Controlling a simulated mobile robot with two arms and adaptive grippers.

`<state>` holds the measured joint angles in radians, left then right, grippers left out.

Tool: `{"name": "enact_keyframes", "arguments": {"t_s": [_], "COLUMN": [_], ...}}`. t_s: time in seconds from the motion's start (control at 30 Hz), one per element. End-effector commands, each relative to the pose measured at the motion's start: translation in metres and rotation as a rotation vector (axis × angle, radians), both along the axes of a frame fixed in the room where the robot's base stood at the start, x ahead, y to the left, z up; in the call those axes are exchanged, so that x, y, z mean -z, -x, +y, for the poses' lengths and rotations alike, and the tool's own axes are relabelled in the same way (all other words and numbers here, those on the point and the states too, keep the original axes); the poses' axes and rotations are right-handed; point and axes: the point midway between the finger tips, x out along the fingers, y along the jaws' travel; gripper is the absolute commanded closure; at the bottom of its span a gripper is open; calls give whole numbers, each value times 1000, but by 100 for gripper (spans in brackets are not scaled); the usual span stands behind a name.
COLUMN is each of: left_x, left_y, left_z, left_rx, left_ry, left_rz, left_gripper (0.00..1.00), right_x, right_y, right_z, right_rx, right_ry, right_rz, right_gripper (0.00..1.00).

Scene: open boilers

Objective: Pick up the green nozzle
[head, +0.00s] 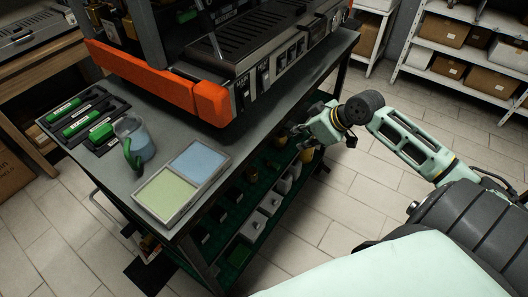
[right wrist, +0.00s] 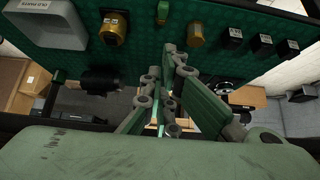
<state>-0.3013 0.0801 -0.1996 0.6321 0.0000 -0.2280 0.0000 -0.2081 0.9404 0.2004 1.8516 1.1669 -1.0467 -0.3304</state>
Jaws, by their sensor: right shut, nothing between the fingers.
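My right gripper (head: 297,130) is at the edge of the cart's lower shelf, beside the row of parts on it. In the right wrist view its fingers (right wrist: 174,56) are shut and empty, pointing at the green shelf mat. My left gripper is not in view.
The lower shelf's green mat (right wrist: 220,14) holds a brass cylinder (right wrist: 113,27), a black cylinder (right wrist: 100,79), a grey bin (right wrist: 47,22) and several black blocks. Above, the cart top bears an orange-edged machine (head: 212,100), a jug (head: 137,137) and a two-part tray (head: 168,217).

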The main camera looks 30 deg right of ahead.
Motion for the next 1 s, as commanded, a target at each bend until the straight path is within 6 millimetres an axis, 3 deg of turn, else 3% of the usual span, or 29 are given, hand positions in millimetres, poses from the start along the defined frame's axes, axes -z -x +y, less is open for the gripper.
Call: {"name": "enact_keyframes", "arguments": {"t_s": [0.27, 1.0], "left_x": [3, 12], "left_y": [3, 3], "left_z": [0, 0], "left_rx": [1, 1], "left_ry": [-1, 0], "left_rz": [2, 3], "left_gripper": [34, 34], "right_x": [20, 140], "right_y": [-20, -106], "right_z": [6, 43], "right_rx": [3, 3], "right_ry": [-7, -6], "right_rz": [-8, -4], "right_gripper": [100, 100]}}
